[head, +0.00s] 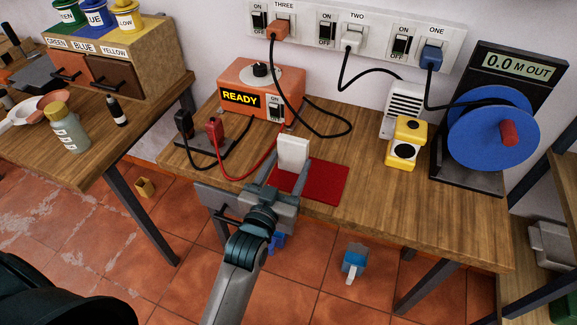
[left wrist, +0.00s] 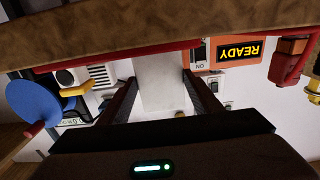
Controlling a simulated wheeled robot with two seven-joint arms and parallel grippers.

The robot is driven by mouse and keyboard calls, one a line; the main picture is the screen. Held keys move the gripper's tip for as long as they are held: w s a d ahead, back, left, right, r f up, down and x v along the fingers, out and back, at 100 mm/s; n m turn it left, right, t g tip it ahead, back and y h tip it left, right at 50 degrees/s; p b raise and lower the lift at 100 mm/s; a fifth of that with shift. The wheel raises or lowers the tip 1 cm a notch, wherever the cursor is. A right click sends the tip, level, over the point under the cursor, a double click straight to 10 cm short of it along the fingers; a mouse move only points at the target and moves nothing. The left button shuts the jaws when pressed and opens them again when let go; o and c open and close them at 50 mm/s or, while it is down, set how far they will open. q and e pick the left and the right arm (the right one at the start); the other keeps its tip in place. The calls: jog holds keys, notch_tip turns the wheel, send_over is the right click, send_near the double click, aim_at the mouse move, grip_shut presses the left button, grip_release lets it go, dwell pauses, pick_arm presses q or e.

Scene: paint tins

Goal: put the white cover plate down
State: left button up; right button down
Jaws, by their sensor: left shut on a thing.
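The white cover plate (head: 293,153) is held upright between the fingers of my left gripper (head: 285,172). It shows above the near part of a dark red mat (head: 322,182) on the wooden bench; whether its lower edge touches anything is hidden by the gripper. In the left wrist view, the plate (left wrist: 160,82) fills the space between the two dark fingers (left wrist: 160,90), which are shut on it. My right gripper shows in neither view.
An orange box reading READY (head: 257,90) stands behind, with black and red leads (head: 214,132) left of the mat. A yellow device (head: 407,143) and a blue cable reel (head: 490,130) stand to the right. Bare bench (head: 430,205) lies right of the mat.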

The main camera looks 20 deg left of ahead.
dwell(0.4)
pick_arm(q)
jog(key=o, duration=1.2)
jog(key=shift+f, duration=0.1)
